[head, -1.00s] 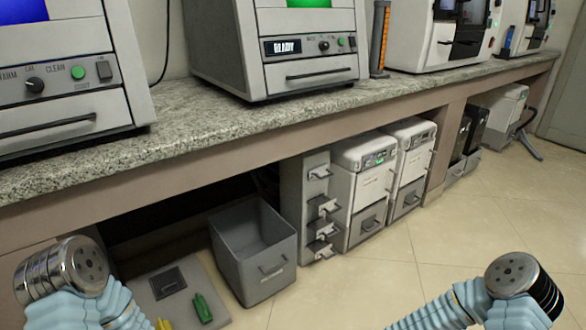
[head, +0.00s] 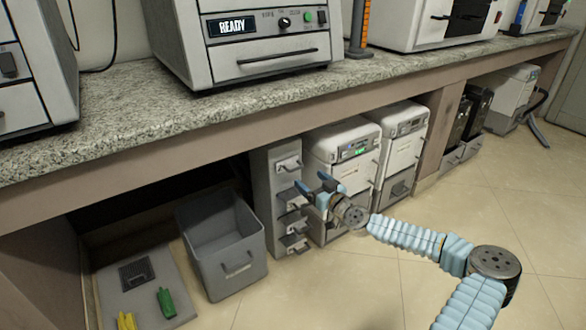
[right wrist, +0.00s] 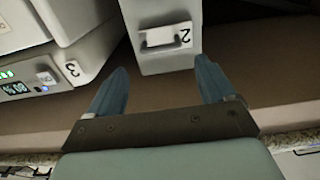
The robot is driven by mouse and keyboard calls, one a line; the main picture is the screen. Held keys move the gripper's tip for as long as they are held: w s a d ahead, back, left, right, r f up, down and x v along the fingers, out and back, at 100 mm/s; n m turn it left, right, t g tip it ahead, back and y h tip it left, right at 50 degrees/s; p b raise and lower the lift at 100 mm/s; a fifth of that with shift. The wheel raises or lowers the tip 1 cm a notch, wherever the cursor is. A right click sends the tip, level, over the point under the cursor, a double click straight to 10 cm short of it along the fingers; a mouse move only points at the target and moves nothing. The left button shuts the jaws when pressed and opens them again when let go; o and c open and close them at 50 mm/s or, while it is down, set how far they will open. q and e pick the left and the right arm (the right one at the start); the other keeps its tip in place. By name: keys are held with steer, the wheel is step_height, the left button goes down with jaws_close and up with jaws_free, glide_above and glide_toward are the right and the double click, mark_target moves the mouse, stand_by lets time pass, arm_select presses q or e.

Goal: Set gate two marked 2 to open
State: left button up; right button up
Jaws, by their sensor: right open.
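A grey upright unit (head: 262,200) stands under the counter, with several small handles down its front. In the right wrist view the plate with a grey handle (right wrist: 163,38) carries a "2", seen upside down, on the grey unit's front (right wrist: 165,63). By position this looks like the top handle (head: 289,163) in the head view. My right gripper (head: 316,186) is open and empty in front of the unit, just below and right of that handle. Its two blue fingers (right wrist: 160,72) are spread, apart from the handle. My left gripper is out of view.
The granite counter (head: 200,125) overhangs above. Floor (head: 400,285) in front is clear.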

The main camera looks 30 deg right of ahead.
mark_target(296, 168)
steer(key=w, duration=0.8)
steer(key=shift+w+a, duration=0.35)
steer(key=shift+a, duration=0.05)
steer(key=shift+c, duration=0.4)
steer(key=c, duration=1.2)
steer(key=s+b, duration=0.2)
steer(key=s, duration=0.4)
steer(key=shift+s+d, duration=0.2)
steer(key=shift+d, duration=0.05)
steer(key=shift+f, duration=0.1)
steer(key=o, duration=1.3)
steer(key=shift+s, duration=0.1)
